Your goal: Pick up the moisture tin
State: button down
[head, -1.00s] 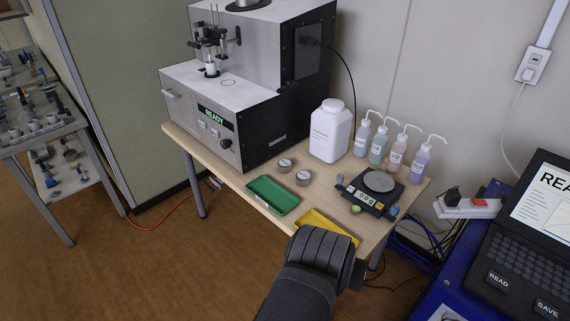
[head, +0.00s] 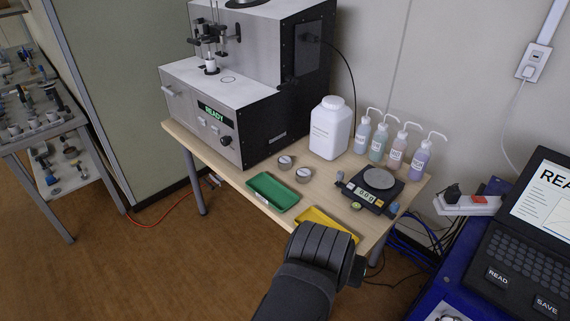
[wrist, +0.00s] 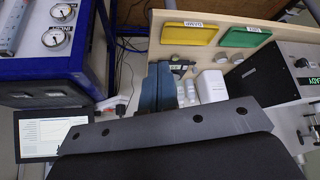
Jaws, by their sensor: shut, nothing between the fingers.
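Two small round moisture tins with pale lids, the left one (head: 285,162) and the right one (head: 303,176), stand on the wooden bench behind the green tray (head: 273,192). They stand close together, in front of the analyser. I cannot tell which one is meant. My gripper (wrist: 158,80) is shut and empty. In the head view its dark wrist is at the bench's front edge, by the yellow tray, well to the front right of the tins. The fingertips are hidden there behind the wrist.
The yellow tray (head: 328,224) lies right of the green one. A balance (head: 378,190), a white jar (head: 330,128) and several wash bottles (head: 396,152) stand at the right and back. The analyser (head: 232,110) fills the left. A laptop (head: 520,235) is at far right.

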dwell(0.4)
jog(key=shift+c, duration=2.2)
grip_release()
